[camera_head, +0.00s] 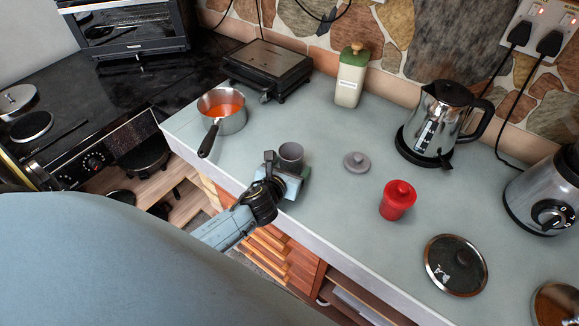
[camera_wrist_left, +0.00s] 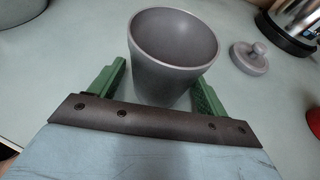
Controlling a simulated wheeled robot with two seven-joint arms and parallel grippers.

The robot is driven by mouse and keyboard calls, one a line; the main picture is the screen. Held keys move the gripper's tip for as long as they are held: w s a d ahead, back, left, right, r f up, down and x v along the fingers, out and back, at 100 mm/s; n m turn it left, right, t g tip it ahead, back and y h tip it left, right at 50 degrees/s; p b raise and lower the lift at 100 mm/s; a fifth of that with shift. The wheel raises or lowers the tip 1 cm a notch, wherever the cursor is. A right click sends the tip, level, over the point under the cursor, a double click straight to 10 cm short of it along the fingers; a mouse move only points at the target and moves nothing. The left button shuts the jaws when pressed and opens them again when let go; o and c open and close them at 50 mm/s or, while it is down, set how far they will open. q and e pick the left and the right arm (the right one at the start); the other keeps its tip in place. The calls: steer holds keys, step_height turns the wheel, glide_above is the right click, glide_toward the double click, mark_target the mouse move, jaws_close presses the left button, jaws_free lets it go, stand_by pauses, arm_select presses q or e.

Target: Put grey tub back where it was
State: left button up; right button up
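The grey tub (camera_head: 291,155), open at the top and seemingly empty, is upright near the front edge of the counter, left of centre. In the left wrist view the tub (camera_wrist_left: 172,60) fills the space between the green fingers of my left gripper (camera_wrist_left: 160,85). My right gripper is not in view.
A grey knobbed lid (camera_head: 356,162) and a red canister (camera_head: 397,200) stand to the right. A saucepan (camera_head: 222,110) of orange contents is at left. A kettle (camera_head: 437,122), green-topped jar (camera_head: 350,76), grill (camera_head: 267,68) and glass lid (camera_head: 455,265) surround clear counter.

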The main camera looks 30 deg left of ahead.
arm_select(q)
steer(key=shift+r, duration=0.25)
steer(key=p+v, duration=0.1)
steer(key=v, duration=1.1)
steer(key=shift+f, duration=0.1)
